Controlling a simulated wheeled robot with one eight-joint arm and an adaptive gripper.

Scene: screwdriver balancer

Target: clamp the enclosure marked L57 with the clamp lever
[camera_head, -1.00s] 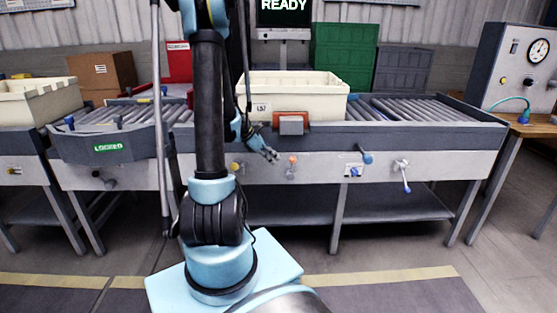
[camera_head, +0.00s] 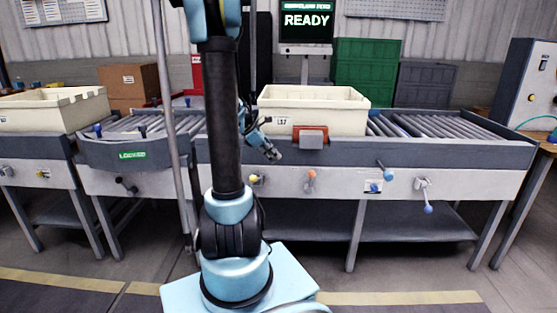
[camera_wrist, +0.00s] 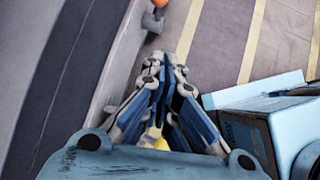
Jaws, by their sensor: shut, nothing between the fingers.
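The cream enclosure marked L57 (camera_head: 345,111) sits on the roller conveyor, with its label on the front left. A grey and orange block (camera_head: 311,138) stands against its front. My gripper (camera_head: 275,154) is shut and empty, in front of the conveyor's front edge below the enclosure's left end. In the wrist view my gripper (camera_wrist: 165,62) points down along the panel. Several controls are on the front panel: a yellow knob (camera_head: 254,179), an orange-topped handle (camera_head: 311,177), a blue-knobbed handle (camera_head: 380,181) and a grey lever with a blue ball (camera_head: 424,195). I cannot tell which is the clamp lever.
A screen (camera_head: 306,20) reads READY. A green LOCKED sign (camera_head: 132,155) is on the left conveyor section. Another cream bin (camera_head: 50,108) stands at far left; a green crate (camera_head: 365,75) is behind.

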